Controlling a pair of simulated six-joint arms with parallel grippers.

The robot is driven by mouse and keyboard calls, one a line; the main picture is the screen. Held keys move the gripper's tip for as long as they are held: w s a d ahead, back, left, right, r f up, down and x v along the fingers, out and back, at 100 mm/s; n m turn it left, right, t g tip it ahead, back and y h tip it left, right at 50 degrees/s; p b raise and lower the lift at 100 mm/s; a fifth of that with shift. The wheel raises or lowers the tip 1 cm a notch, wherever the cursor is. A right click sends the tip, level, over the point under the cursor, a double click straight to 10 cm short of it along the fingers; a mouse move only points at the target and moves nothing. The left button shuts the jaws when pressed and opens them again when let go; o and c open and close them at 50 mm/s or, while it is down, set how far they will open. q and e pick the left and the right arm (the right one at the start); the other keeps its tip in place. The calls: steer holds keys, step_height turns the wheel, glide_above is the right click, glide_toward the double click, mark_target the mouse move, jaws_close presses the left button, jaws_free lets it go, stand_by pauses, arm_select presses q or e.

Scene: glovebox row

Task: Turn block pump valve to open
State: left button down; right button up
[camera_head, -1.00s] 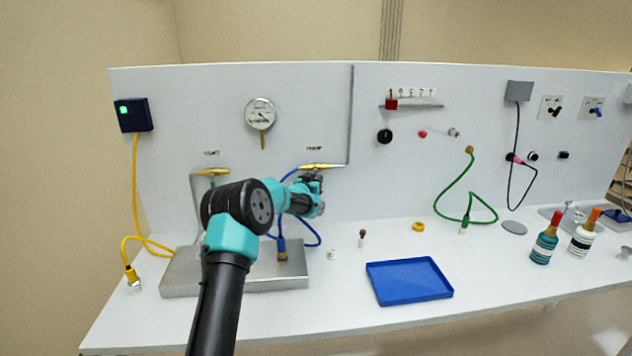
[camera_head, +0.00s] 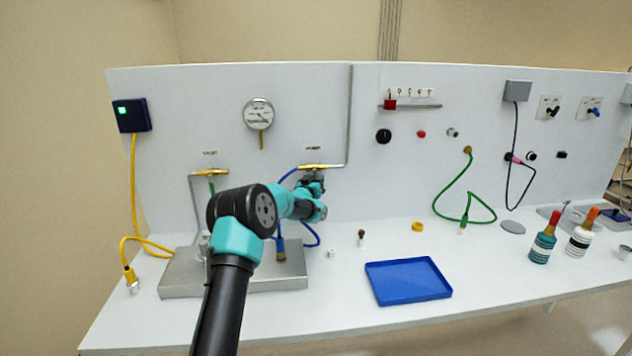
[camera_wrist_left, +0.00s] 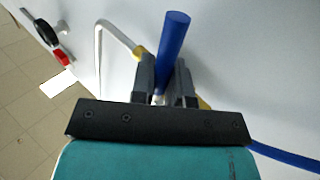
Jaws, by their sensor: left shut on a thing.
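The block pump valve (camera_head: 320,167) is a brass fitting on the upright white panel, under a small label and at the foot of a grey pipe. My left gripper (camera_head: 314,178) is right at the valve, in front of and just below its brass body. In the left wrist view the two dark fingers (camera_wrist_left: 164,82) are shut on the valve's blue handle (camera_wrist_left: 172,48), which sticks out between and past them. Yellow brass shows on both sides behind the fingers. In the head view the handle is hidden by my gripper. My right gripper is not in view.
A similar brass valve (camera_head: 211,172) with a green handle sits to the left. A dial gauge (camera_head: 258,114) hangs above. A metal block (camera_head: 185,281) stands below, partly behind my arm. Blue hose loops below the valve. A blue tray (camera_head: 408,281) lies at the right.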

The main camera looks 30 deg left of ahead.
arm_select(q)
steer(key=c, duration=1.1)
jaws_free()
steer(key=s, duration=0.5)
steer(key=s+d+f, duration=0.1)
steer(key=s, duration=0.5)
steer(key=s+f, duration=0.1)
steer(key=s, duration=0.5)
steer(key=shift+s+d+f, duration=0.1)
steer(key=shift+d+f, duration=0.05)
steer(key=shift+f, duration=0.05)
